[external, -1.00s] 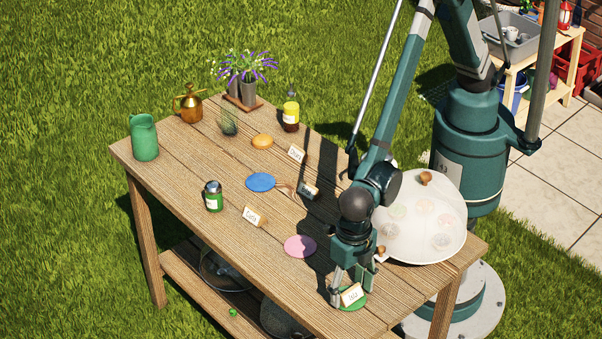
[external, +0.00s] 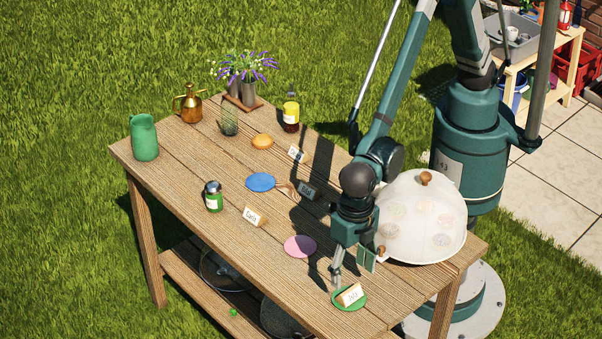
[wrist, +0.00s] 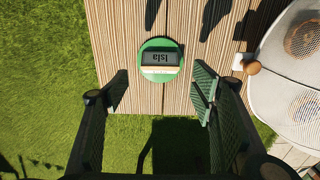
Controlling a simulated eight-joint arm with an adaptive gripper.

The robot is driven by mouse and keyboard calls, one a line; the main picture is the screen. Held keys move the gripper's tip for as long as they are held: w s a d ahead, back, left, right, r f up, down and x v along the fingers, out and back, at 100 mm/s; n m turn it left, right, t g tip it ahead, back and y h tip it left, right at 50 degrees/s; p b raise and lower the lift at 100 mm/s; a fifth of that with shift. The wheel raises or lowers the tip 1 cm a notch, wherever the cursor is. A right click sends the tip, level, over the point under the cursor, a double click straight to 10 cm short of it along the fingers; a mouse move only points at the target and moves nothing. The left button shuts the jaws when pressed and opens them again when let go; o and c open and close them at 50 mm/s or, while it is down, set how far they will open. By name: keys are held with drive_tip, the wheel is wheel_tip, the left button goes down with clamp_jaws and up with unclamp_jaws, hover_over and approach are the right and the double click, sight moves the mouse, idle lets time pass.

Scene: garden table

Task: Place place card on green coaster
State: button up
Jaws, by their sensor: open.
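The place card (external: 350,294), white-faced with a wooden edge and dark lettering, stands on the green coaster (external: 345,305) near the front right edge of the table. In the wrist view the card (wrist: 160,58) reads "Isla" and sits within the round green coaster (wrist: 159,43). My gripper (external: 350,268) is open and empty, just above and behind the card in the external view. In the wrist view its two fingers (wrist: 163,88) are wide apart, with the card between and beyond them, touching neither.
A mesh food dome (external: 410,215) stands close to my gripper on the right. A pink coaster (external: 300,246), a blue coaster (external: 261,182) and an orange coaster (external: 262,142) lie farther left. Other cards, a green shaker (external: 213,197) and a green jug (external: 144,138) stand on the table.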

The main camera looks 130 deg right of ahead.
drive_tip(key=shift+r, duration=2.45)
wheel_tip(320, 180, up, 11)
drive_tip(key=m+t, duration=0.2)
drive_tip(key=m, duration=0.2)
hover_over(350, 289)
drive_tip(key=s+d, duration=0.6)
drive_tip(key=s, duration=0.1)
drive_tip(key=s+d+r+m+t, duration=0.1)
drive_tip(key=s+d+r+m, duration=0.3)
drive_tip(key=s+d+r, duration=0.3)
drive_tip(key=s+d+r+m+t, duration=0.1)
drive_tip(key=s+d+m, duration=0.3)
drive_tip(key=s, duration=0.7)
drive_tip(key=s+d+r+m+t, duration=0.2)
drive_tip(key=s+m, duration=0.4)
drive_tip(key=s, duration=0.6)
drive_tip(key=shift+s+d+t, duration=0.15)
drive_tip(key=shift+d+t, duration=0.45)
drive_tip(key=shift+d, duration=0.5)
